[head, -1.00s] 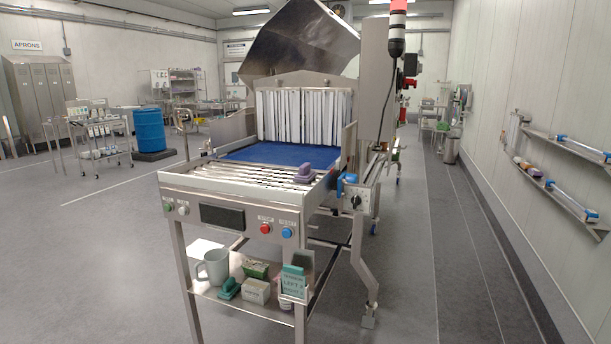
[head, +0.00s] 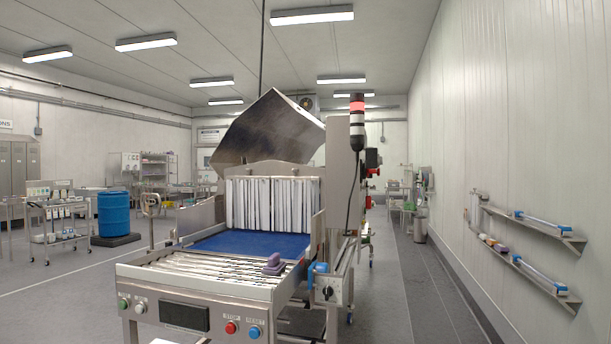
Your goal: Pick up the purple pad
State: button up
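The purple pad (head: 273,265) lies on the metal rollers (head: 205,271) at the near end of the conveyor, toward their right side. It looks like a small block with a raised top part. The blue belt (head: 250,243) is just behind it, leading to the white strip curtain (head: 272,204). My gripper is not in the head view, so its state and place do not show.
The conveyor's front panel (head: 185,317) with red and blue buttons faces me. A blue handle (head: 318,268) sits at its right side. A blue drum (head: 114,214) and a cart stand at left. Wall shelves (head: 520,258) are at right. The floor right of the conveyor is clear.

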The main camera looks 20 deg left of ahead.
aim_at(274, 266)
jog(key=i+j, duration=0.15)
jog(key=j, duration=0.25)
jog(key=i+j, duration=0.15)
jog(key=j, duration=0.25)
jog(key=i+j, duration=0.15)
jog(key=j, duration=0.25)
jog(key=i+j, duration=0.15)
jog(key=j, duration=0.25)
